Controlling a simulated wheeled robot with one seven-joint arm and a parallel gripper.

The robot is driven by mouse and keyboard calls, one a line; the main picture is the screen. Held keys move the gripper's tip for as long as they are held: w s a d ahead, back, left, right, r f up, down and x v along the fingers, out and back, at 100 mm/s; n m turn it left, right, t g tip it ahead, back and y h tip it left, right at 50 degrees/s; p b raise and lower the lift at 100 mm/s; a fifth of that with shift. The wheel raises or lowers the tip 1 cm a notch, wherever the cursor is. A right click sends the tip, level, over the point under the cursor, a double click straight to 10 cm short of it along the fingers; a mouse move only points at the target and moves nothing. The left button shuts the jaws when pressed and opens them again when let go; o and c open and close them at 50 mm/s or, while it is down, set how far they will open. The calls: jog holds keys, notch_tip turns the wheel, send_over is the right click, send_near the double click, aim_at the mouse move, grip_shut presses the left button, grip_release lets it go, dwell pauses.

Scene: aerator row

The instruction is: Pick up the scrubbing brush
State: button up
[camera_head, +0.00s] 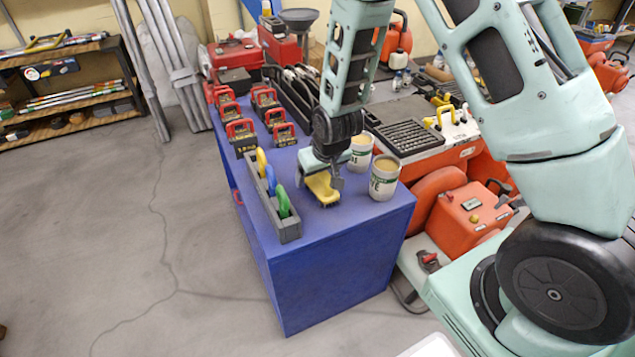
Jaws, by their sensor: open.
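A yellow handled object, which looks like the scrubbing brush (324,192), lies on the top of the blue cabinet (327,275) near its front edge. My gripper (326,174) points down right over it, with a finger showing at the right of its handle. The gripper is open. The gripper hides part of the brush's far side, and I cannot tell whether the fingers touch it.
Two white cans (384,178) stand close on the right of the brush. A grey holder (285,218) with coloured handles stands on the left. Several black-and-red items (240,134) sit farther back. The floor on the left is clear.

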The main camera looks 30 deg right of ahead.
jog(key=c, duration=1.1)
notch_tip(320, 180, up, 10)
jog(key=p, duration=0.3)
